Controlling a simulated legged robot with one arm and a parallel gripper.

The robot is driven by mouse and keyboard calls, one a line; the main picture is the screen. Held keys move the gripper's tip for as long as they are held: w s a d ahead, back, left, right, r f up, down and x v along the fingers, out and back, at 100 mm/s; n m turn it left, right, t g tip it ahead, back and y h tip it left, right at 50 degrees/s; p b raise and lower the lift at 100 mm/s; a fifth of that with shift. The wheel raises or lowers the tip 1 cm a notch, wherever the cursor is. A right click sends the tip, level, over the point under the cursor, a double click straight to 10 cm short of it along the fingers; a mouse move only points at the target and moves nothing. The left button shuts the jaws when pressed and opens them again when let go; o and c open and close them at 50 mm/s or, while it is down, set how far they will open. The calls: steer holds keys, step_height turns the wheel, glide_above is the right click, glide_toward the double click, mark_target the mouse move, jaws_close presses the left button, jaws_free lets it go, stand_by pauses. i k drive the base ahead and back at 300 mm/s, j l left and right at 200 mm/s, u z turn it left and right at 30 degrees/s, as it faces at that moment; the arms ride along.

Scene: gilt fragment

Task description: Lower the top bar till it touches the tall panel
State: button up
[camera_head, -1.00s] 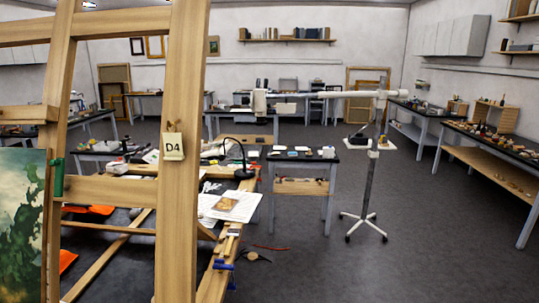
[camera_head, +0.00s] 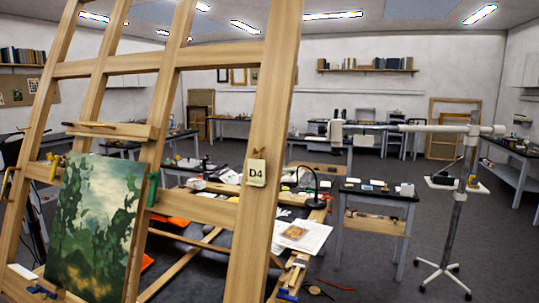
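A large wooden easel frame fills the left half of the view. A painted panel (camera_head: 92,228) with green foliage under a pale sky leans upright on it. A short wooden bar (camera_head: 112,131) with a dark knob at its left end crosses the easel just above the panel. A narrow gap seems to show between the bar's underside and the panel's top edge. A green clamp (camera_head: 152,190) is at the panel's right side. My gripper is not clearly in view.
A tag marked D4 (camera_head: 256,172) hangs on the easel's right upright. Yellow clamps (camera_head: 54,167) are left of the panel. A cluttered table stands behind the easel. A wheeled stand (camera_head: 452,220) with a horizontal arm is at right.

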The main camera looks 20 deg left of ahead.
mark_target(136, 133)
steer(key=u, duration=1.8)
